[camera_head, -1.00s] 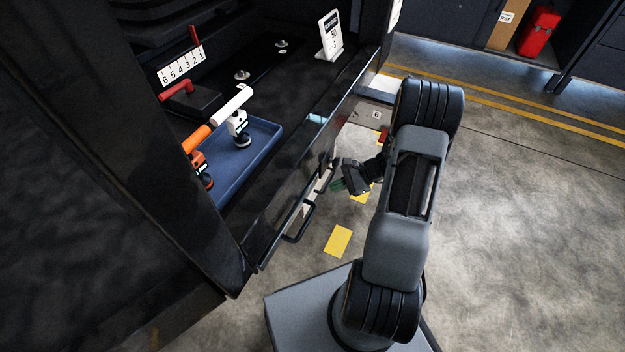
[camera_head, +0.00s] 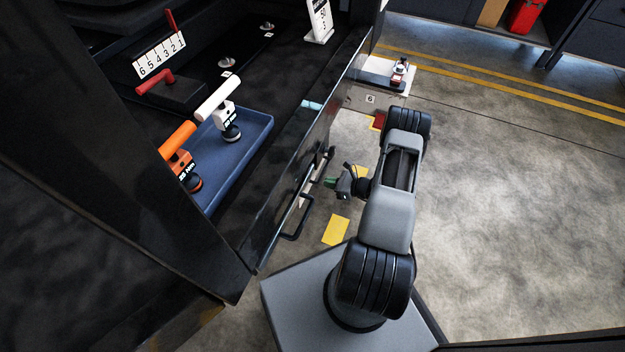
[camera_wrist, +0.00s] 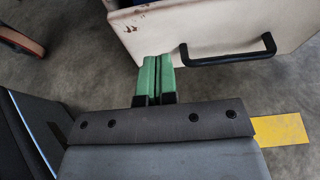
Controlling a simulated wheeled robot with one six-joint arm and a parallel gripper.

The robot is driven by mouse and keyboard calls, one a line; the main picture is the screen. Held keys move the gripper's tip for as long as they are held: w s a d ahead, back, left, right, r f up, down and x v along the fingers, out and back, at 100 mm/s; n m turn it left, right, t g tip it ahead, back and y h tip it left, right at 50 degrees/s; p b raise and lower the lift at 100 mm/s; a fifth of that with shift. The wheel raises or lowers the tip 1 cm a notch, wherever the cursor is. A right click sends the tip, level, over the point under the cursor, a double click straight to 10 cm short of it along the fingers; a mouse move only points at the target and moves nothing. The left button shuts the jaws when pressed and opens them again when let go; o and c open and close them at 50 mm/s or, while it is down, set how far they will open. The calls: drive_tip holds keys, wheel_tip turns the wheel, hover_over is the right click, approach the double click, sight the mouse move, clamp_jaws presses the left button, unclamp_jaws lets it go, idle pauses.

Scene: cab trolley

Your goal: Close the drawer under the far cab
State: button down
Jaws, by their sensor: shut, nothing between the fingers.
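A cream drawer front (camera_wrist: 215,30) with a black bar handle (camera_wrist: 228,58) fills the top of the wrist view. In the head view, a black handle (camera_head: 297,222) and a thin strip of pale front (camera_head: 306,203) show low along the near dark cab side. My gripper (camera_head: 330,182) is beside that side, near the handle. Its green fingers (camera_wrist: 155,75) are shut and empty, with tips close to the drawer front's lower edge, left of the handle. I cannot tell whether they touch it. Farther back, a pale surface (camera_head: 376,77) sticks out above a panel labelled 6 (camera_head: 360,100).
A blue tray (camera_head: 250,150) with white-handled and orange-handled tools lies on the dark cab deck. A small object (camera_head: 400,68) stands on the far pale surface. Yellow patches (camera_head: 336,230) mark the floor. The grey floor at right is open.

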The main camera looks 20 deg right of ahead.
drive_tip(key=r+b+x, duration=0.1)
drive_tip(key=b+x, duration=0.1)
drive_tip(key=x, duration=0.5)
drive_tip(key=shift+w, duration=0.2)
drive_tip(key=shift+a, duration=0.1)
